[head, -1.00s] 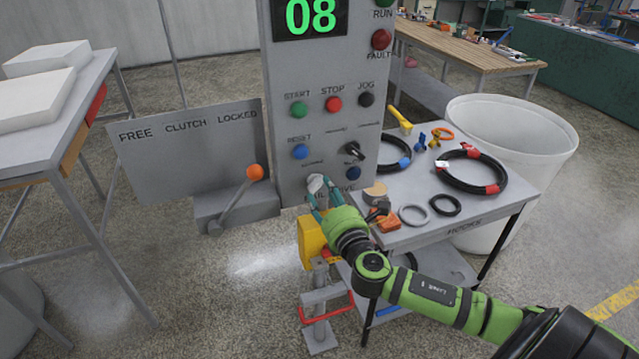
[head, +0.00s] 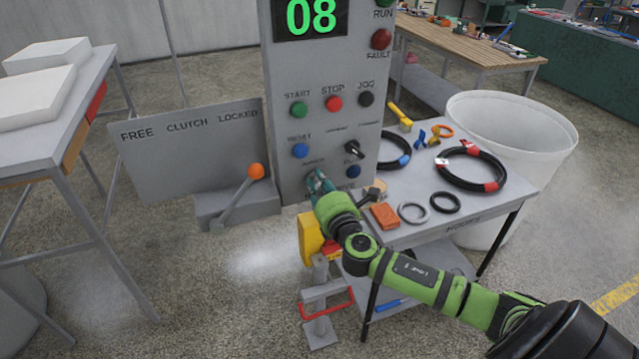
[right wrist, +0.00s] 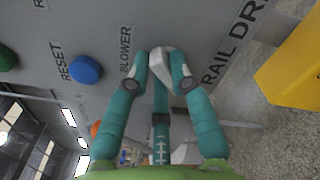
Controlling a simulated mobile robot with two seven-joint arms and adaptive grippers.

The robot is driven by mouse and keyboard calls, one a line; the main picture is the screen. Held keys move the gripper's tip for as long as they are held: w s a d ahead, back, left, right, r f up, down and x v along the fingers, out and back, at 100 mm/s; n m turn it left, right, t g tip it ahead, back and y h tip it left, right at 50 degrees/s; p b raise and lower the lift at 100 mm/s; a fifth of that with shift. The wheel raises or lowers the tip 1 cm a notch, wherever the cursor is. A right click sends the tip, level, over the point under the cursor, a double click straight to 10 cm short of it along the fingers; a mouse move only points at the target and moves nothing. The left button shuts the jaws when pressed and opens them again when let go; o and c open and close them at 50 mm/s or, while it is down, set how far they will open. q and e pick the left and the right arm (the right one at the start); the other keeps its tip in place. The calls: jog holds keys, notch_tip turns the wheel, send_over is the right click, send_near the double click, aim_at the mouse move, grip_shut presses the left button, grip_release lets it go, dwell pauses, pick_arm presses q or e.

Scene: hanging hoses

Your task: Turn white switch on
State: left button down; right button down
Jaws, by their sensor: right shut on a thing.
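The white switch (right wrist: 161,59) is on the grey control panel (head: 322,120), between the BLOWER and RAIL DR... labels in the right wrist view. My right gripper (head: 318,181) is at the panel's lower edge, and its teal fingers also show in the right wrist view (right wrist: 160,74). They are shut on the white switch, with fingers on either side of it. My left gripper is not in view.
A lever with an orange ball (head: 256,171) is to the left. A cart (head: 430,238) with hoses is on the right, and a yellow part (head: 309,240) is below.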

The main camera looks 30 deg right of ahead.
jog(key=shift+m, duration=0.4)
jog(key=m+b, duration=0.2)
jog(key=m, duration=0.1)
jog(key=shift+d+f+m, duration=0.1)
jog(key=shift+d+m, duration=0.05)
jog(key=shift+m, duration=0.15)
jog(key=shift+s+d+m+b, duration=0.15)
jog(key=shift+m+b, duration=0.35)
jog(key=shift+m, duration=1.8)
jog(key=c, duration=1.1)
grip_release()
jog(key=shift+f, duration=0.1)
jog(key=v, duration=1.1)
jog(key=shift+s, duration=0.4)
